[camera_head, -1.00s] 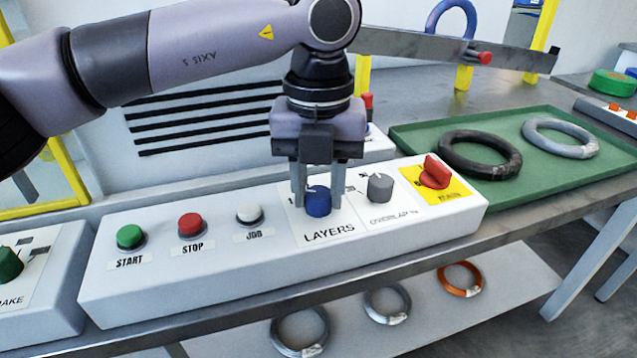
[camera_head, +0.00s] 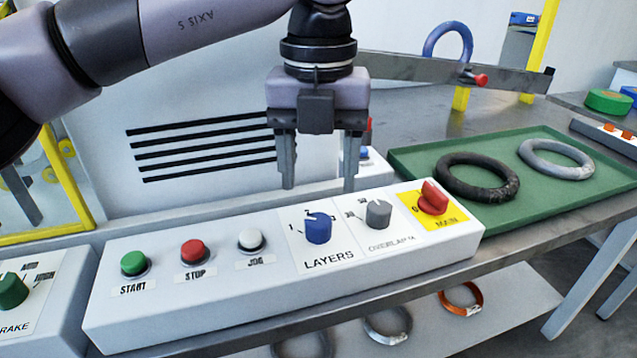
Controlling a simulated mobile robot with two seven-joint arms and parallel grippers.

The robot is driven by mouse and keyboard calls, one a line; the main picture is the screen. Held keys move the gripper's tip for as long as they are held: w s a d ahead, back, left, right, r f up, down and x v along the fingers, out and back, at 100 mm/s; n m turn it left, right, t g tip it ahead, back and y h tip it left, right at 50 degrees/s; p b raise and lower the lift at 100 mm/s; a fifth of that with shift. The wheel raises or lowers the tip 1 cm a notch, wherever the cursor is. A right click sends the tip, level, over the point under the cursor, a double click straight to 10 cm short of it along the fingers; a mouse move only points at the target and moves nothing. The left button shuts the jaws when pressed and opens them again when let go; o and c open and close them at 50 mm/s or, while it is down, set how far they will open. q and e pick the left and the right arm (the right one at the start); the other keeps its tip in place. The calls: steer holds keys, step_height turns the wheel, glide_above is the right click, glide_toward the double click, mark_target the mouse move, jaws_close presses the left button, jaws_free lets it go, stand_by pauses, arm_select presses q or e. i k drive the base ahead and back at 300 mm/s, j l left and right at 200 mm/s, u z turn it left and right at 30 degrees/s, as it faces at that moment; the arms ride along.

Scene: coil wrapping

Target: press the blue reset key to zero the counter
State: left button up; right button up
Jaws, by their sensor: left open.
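A small blue key (camera_head: 364,154) shows on a white box (camera_head: 378,167) behind the control panel, beside my left gripper's right finger. The gripper hides much of that box, and no counter display can be made out. My left gripper (camera_head: 318,187) is open and empty, pointing down above and behind the panel's blue LAYERS knob (camera_head: 318,229). Its fingers are apart from the knob. My right gripper is not in view.
The white panel (camera_head: 200,305) also carries green START (camera_head: 133,263), red STOP (camera_head: 193,251) and white JOG (camera_head: 251,240) buttons, a grey OVERLAP knob (camera_head: 378,214) and a red MAIN switch (camera_head: 433,198). A green tray (camera_head: 560,200) with two coils lies right.

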mark_target(364, 153)
steer(key=k, duration=1)
